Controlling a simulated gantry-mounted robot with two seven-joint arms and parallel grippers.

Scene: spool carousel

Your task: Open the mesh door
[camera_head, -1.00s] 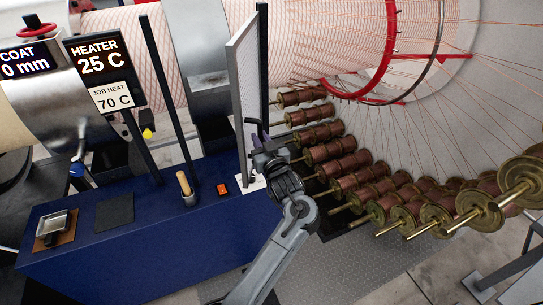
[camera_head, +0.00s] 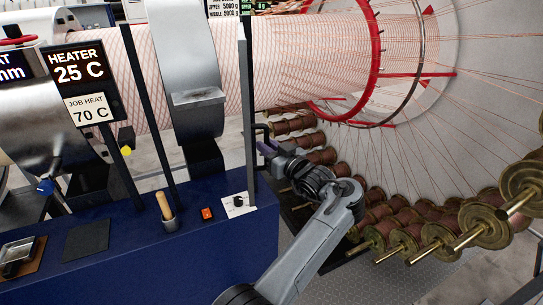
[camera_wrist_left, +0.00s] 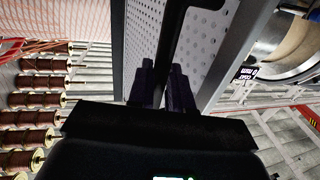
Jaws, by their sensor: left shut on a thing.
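The mesh door (camera_head: 248,115) stands upright at the right end of the blue machine base and shows almost edge-on in the head view. In the left wrist view its perforated panel (camera_wrist_left: 146,32) and grey frame (camera_wrist_left: 238,50) fill the top middle. Its dark handle (camera_head: 262,128) sticks out on the right side of the door; the handle also shows as a black bar (camera_wrist_left: 172,42) in the wrist view. My left gripper (camera_head: 267,146) is shut on the handle, with both fingers (camera_wrist_left: 162,86) around the bar. The right gripper is out of view.
Copper spools (camera_head: 380,218) on brass rods stand in a curve right of my left arm. A blue base (camera_head: 150,255) carries a wooden-handled tool (camera_head: 164,206) and a red switch (camera_head: 207,214). A large wire-wrapped cylinder (camera_head: 290,55) lies behind the door.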

